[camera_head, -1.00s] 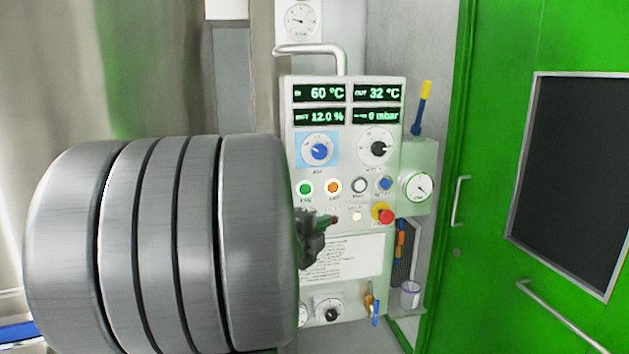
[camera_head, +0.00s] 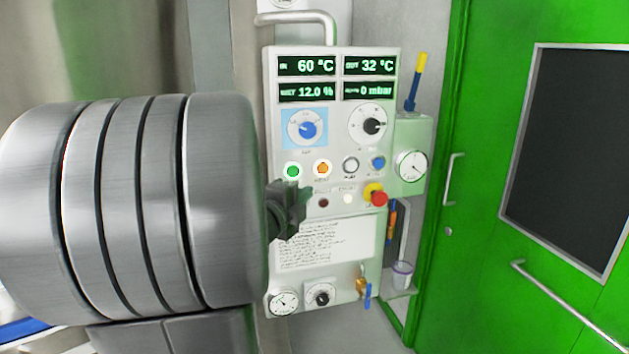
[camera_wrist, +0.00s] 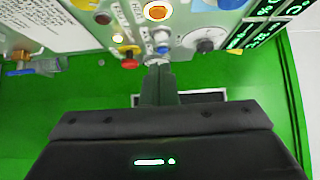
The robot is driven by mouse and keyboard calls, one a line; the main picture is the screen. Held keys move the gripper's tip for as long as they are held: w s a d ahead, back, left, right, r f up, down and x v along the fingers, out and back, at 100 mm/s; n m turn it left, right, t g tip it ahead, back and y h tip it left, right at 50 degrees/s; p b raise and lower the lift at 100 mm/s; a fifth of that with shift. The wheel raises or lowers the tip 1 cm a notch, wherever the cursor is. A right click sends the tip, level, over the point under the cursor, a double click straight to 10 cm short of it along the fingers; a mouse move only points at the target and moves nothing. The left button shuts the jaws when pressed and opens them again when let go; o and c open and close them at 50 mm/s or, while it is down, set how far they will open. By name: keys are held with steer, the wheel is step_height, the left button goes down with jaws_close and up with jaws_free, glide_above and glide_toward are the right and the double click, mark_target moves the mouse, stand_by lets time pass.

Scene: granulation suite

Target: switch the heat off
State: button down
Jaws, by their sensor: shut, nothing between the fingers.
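The control panel (camera_head: 330,140) stands upright, with a row of buttons below two dials. An orange lit button (camera_head: 322,168) sits second from the left, right of a green lit button (camera_head: 291,171); its small label is too blurred to read. The orange button also glows at the top of the wrist view (camera_wrist: 158,11). My gripper (camera_head: 303,192) is shut and empty, in front of the panel just below the green button and left of a dark red lamp (camera_head: 323,202). The gripper's fingertips show in the wrist view (camera_wrist: 158,68), apart from the orange button in the picture.
A red emergency knob on a yellow base (camera_head: 377,197) sticks out at the panel's right; a white button (camera_head: 351,165) and blue button (camera_head: 377,162) are near. A box with a gauge (camera_head: 411,166) adjoins. A green door (camera_head: 480,220) stands right.

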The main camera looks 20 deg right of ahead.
mark_target(323, 167)
steer(key=shift+w+a+p+x, duration=0.3)
steer(key=shift+w+p+x, duration=0.1)
steer(key=shift+x, duration=1.7)
steer(key=shift+w+a+p+x, duration=0.3)
steer(key=shift+a+p+x, duration=0.1)
steer(key=shift+x, duration=1.7)
steer(key=shift+w+a+p+x, duration=0.25)
steer(key=shift+w+p+x, duration=0.15)
steer(key=shift+x, duration=1.7)
steer(key=shift+w+r, duration=0.1)
steer(key=shift+w, duration=0.5)
steer(key=shift+r, duration=0.2)
